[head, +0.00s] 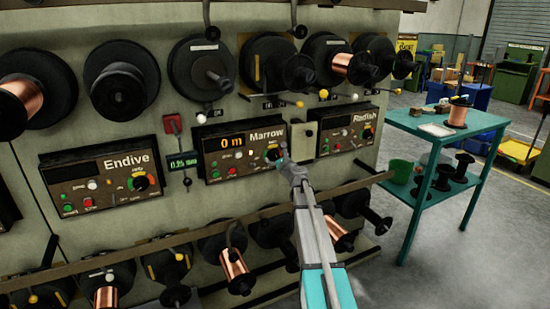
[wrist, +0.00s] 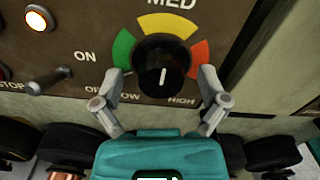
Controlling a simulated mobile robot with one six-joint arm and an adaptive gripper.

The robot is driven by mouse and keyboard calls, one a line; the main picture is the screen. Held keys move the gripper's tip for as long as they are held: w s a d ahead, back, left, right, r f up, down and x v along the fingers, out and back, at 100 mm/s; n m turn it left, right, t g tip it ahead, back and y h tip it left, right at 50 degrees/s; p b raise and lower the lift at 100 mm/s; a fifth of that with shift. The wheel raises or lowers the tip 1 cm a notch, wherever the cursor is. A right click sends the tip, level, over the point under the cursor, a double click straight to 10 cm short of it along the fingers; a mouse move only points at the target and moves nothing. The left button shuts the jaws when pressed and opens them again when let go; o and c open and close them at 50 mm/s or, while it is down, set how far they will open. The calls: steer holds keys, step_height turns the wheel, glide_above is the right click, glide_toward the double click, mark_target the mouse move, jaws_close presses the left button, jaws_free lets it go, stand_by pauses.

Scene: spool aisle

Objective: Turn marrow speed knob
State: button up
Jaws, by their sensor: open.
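The Marrow panel (head: 238,148) is a brown control box in the middle of the machine, with a lit display reading "0 m". Its black speed knob (wrist: 163,64) has a white pointer mark and a green, yellow and red scale around it, lettered LOW, MED and HIGH. The white mark is on the lower half of the knob, near vertical. My gripper (wrist: 163,84) is open, with one finger on each side of the knob's lower part. I cannot tell whether the fingers touch it. In the head view my gripper (head: 283,158) partly hides the knob.
A toggle switch (wrist: 50,82) marked ON and a lit lamp (wrist: 38,19) are left of the knob. A rail (head: 250,217) and copper spools lie below. A teal table (head: 430,127) stands right.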

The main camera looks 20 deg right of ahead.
steer(key=shift+w, duration=0.2)
steer(key=shift+c, duration=0.3)
steer(key=c, duration=1.1)
